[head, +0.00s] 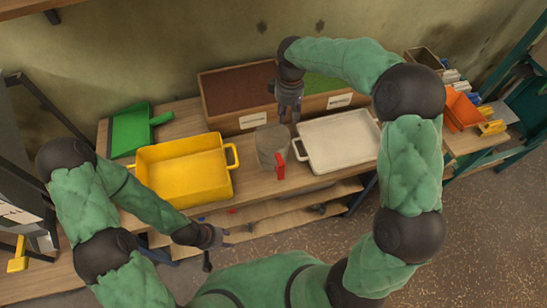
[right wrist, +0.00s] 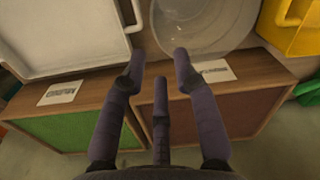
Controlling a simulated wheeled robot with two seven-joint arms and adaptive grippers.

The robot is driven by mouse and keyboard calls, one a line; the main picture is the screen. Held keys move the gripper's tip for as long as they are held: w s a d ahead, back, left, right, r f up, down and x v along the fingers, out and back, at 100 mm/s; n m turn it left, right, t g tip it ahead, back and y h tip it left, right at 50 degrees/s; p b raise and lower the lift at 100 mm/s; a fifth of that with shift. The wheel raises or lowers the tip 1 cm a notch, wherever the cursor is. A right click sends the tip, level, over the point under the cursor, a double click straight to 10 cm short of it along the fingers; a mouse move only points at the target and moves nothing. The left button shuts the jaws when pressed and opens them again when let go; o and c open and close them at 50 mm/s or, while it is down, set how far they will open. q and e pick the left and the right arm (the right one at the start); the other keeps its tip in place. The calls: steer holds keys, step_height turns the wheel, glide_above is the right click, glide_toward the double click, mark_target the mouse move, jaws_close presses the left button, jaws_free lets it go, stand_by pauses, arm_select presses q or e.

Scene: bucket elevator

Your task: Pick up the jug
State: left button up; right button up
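The jug (head: 272,147) is a translucent grey container with a red handle on its front right side. It stands upright on the wooden bench between the yellow tray and the white tray. My right gripper (head: 289,116) points down just behind the jug, in front of the divided box. In the right wrist view its fingers (right wrist: 158,68) are spread with nothing between them, and the jug (right wrist: 207,24) lies just beyond the fingertips; its handle does not show there. My left gripper (head: 214,245) hangs low in front of the bench, fingers apart and empty.
A yellow tray (head: 140,164) stands left of the jug, and a white tray (head: 340,171) close on its right. A wooden box (head: 228,125) with brown and green sections stands behind. A green dustpan (head: 130,132) lies far left. An orange bin (head: 462,110) stands far right.

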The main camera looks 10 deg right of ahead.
step_height(320, 180, down, 2)
steer(key=b, duration=0.3)
glide_above(285, 142)
steer(key=w, duration=0.1)
step_height(285, 142, down, 6)
steer(key=f, duration=0.1)
steer(key=f+b, duration=0.1)
steer(key=f, duration=0.2)
steer(key=shift+s+d+f, duration=0.1)
steer(key=shift+s+f, duration=0.25)
steer(key=shift+s, duration=0.05)
steer(key=shift+r, duration=0.1)
jaws_close()
